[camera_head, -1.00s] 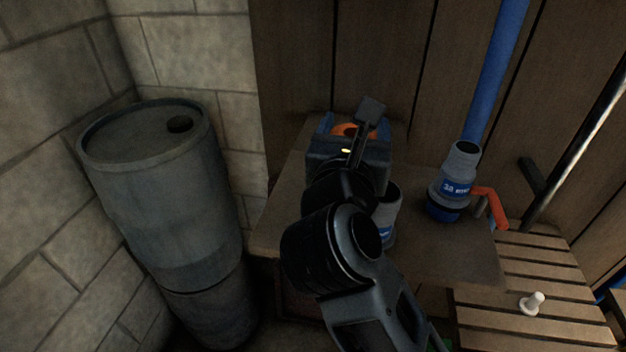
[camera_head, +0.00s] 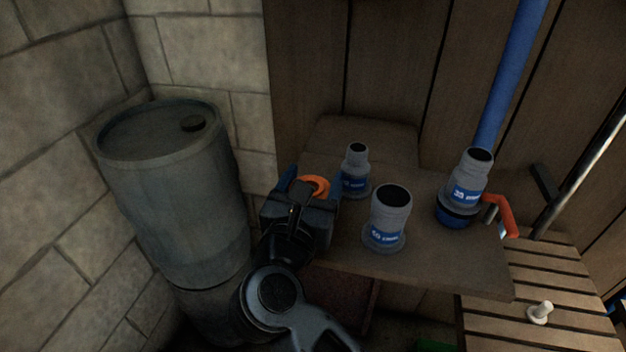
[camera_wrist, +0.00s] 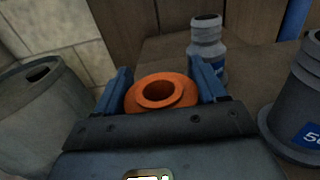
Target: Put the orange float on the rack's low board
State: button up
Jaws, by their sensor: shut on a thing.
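The orange float (camera_head: 318,184) is a ring with a round hole, held between the two blue fingers of my gripper (camera_head: 311,187). In the wrist view the float (camera_wrist: 142,104) sits between the fingertips of my gripper (camera_wrist: 159,90), with both fingers against its sides. My gripper is at the left edge of a wooden board (camera_head: 440,272); I cannot tell whether the float touches anything below. A low slatted wooden surface (camera_head: 503,308) lies at the lower right. I cannot tell which of these surfaces is the rack's low board.
Grey fittings with blue labels stand close right of my gripper, a small one (camera_head: 355,172) and a wider one (camera_head: 390,219). Another (camera_head: 467,187) stands by a blue pipe and orange handle. A grey barrel (camera_head: 170,200) stands left. A white peg (camera_head: 540,312) is on the slats.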

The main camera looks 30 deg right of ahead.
jog(key=shift+s+f+b, duration=0.1)
jog(key=shift+f+b, duration=0.4)
jog(key=shift+f, duration=0.35)
jog(key=o, duration=1)
jog(key=shift+f, duration=0.15)
jog(key=shift+o, duration=0.2)
jog(key=shift+r+p, duration=0.4)
jog(key=shift+r, duration=0.2)
jog(key=b+v, duration=0.2)
jog(key=v, duration=1)
jog(key=shift+r, duration=0.45)
jog(key=shift+d, duration=0.1)
